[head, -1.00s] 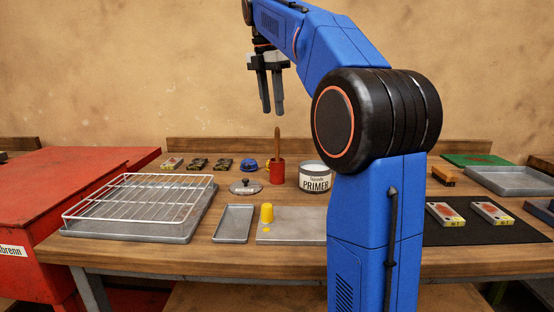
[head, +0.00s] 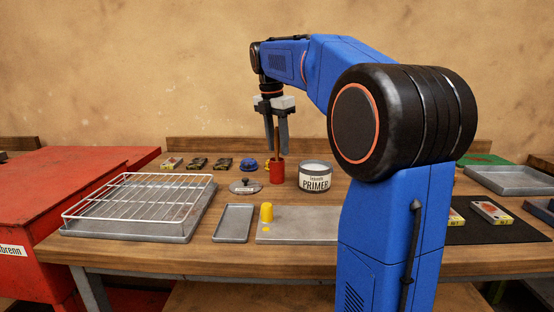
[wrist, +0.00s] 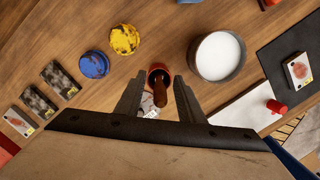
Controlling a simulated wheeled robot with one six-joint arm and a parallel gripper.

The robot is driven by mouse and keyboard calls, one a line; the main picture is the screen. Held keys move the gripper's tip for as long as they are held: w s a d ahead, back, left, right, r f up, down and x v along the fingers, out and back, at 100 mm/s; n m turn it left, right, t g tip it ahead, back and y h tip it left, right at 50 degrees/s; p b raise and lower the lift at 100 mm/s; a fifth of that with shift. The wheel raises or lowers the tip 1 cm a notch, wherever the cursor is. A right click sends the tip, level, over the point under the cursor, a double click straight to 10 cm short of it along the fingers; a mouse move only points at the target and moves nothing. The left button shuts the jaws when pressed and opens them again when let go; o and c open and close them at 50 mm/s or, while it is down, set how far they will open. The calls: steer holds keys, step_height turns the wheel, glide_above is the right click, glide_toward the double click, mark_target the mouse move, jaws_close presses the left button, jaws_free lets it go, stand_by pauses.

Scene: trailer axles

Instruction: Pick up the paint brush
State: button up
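The paint brush (head: 277,147) stands upright in a red cup (head: 277,173) on the workbench, with its brown wooden handle pointing up. In the wrist view the handle (wrist: 160,97) shows between the two fingers, with the red cup (wrist: 158,70) beyond it. My gripper (head: 276,152) points straight down above the cup, its fingers on either side of the upper handle. It is open; in the wrist view the gripper (wrist: 160,78) has a gap between each finger and the handle. The bristles are hidden inside the cup.
A primer can (head: 315,177) stands close right of the cup. A blue lump (head: 249,164) and a round lid (head: 243,187) are close left.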

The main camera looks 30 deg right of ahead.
steer(key=shift+f, duration=0.5)
jaws_close()
steer(key=shift+r, duration=0.1)
step_height(320, 180, up, 10)
steer(key=shift+f, duration=0.1)
